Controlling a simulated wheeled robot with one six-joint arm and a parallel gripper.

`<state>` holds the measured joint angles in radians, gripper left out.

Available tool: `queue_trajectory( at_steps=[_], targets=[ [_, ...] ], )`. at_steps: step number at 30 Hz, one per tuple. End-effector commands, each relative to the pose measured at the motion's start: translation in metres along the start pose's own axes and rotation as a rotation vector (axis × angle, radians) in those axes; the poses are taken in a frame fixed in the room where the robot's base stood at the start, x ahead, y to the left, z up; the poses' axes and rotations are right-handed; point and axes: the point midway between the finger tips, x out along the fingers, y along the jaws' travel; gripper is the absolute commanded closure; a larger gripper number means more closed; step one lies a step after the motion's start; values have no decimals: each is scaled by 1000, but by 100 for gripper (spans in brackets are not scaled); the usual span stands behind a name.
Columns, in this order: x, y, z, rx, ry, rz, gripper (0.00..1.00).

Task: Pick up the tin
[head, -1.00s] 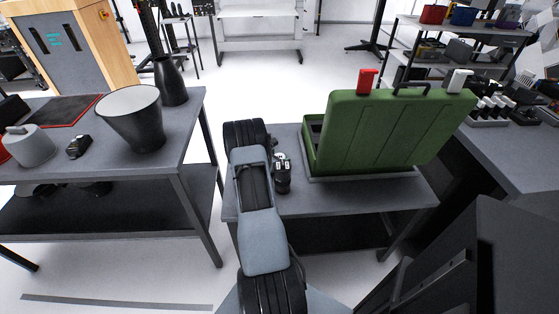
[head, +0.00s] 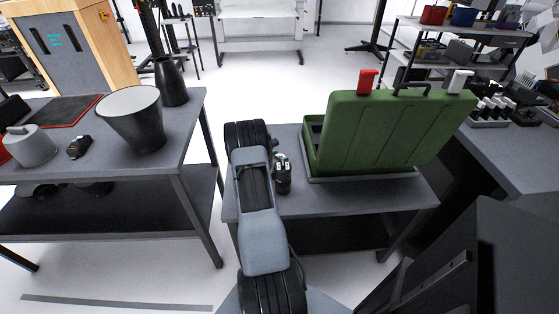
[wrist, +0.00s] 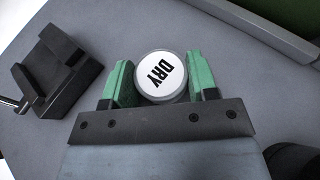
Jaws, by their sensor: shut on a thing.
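In the head view my gripper (head: 283,165) is small at the end of my arm, above the middle table (head: 310,202), and the tin is hard to make out there.
A black block-like object (wrist: 58,70) stands left of the gripper in the wrist view. A green case (head: 385,130) stands open on the right of the middle table. A left table holds a wide bucket (head: 135,125) and a dark vase (head: 171,82).

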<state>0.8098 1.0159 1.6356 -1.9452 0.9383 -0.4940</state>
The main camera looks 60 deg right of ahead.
Motion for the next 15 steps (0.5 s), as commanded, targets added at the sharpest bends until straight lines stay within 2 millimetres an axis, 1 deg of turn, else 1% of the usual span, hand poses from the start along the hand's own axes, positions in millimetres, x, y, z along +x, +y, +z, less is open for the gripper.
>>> queue_trajectory(
  at_steps=[5, 8, 11, 13, 15],
  targets=[
    [-1, 0, 2, 1, -1, 0, 70],
    [-3, 0, 8, 1, -1, 0, 70],
    [-8, 0, 21, 2, -2, 0, 70],
    [-13, 1, 35, 4, -4, 1, 70],
    [-5, 4, 52, 8, -4, -1, 70]
  ],
)
